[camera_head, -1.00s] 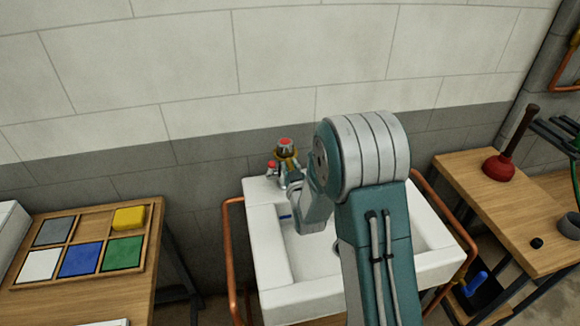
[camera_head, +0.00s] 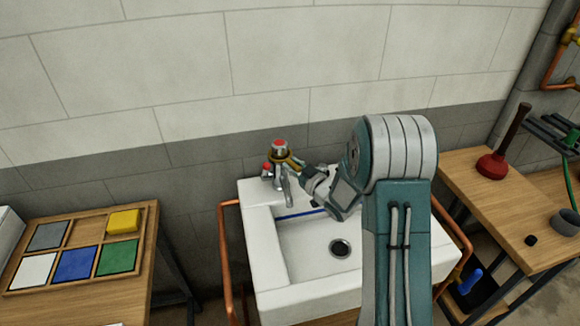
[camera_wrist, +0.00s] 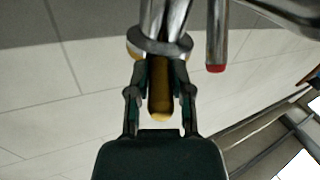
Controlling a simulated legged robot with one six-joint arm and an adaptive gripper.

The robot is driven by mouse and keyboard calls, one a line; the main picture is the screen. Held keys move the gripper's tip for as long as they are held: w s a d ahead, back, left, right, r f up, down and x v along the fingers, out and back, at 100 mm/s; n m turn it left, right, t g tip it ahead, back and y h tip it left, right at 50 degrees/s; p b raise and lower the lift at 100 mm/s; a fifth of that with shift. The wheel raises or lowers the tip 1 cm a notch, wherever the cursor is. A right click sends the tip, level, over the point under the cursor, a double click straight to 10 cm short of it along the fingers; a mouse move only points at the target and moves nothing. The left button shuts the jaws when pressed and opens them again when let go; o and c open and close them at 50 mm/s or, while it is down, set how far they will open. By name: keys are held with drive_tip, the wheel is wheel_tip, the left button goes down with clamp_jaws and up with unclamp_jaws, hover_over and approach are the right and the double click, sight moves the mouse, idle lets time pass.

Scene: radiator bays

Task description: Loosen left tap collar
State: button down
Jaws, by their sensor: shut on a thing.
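The chrome tap (camera_head: 280,180) stands at the back left corner of the white sink, with a red cap on top. A brass collar (camera_head: 277,155) sits just under the cap, and a brass tab sticks out from it. My gripper (camera_head: 297,163) comes in from the right and reaches this tab. In the wrist view my gripper (camera_wrist: 160,92) has one finger on each side of the brass tab (camera_wrist: 160,88) and is shut on it. A grey ring and chrome tap parts are beyond the fingertips. The tab's gripped sides are partly hidden by the fingers.
A smaller red-tipped part (camera_head: 266,167) sits left of the tap; the white sink (camera_head: 262,255) lies below. Copper pipes (camera_head: 226,260) flank it. A wooden table with a colour tray (camera_head: 152,212) is left; a bench with a plunger (camera_head: 493,165) is right.

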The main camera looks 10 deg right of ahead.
drive_tip(key=shift+w+d+n+g+y, duration=0.5)
drive_tip(key=shift+n+g+y, duration=0.75)
drive_tip(key=shift+y, duration=0.15)
drive_tip(key=shift+w+d+n+g+y, duration=0.4)
drive_tip(key=shift+d+n+g+y, duration=0.1)
drive_tip(key=shift+n+g+y, duration=0.75)
drive_tip(key=shift+w+d+n+g+y, duration=0.5)
drive_tip(key=shift+n+g+y, duration=0.7)
drive_tip(key=shift+y, duration=0.35)
drive_tip(key=shift+g, duration=0.4)
drive_tip(key=c, duration=0.5)
unclamp_jaws()
drive_tip(key=shift+c, duration=0.2)
wheel_tip(320, 180, up, 10)
drive_tip(key=shift+w, duration=0.1)
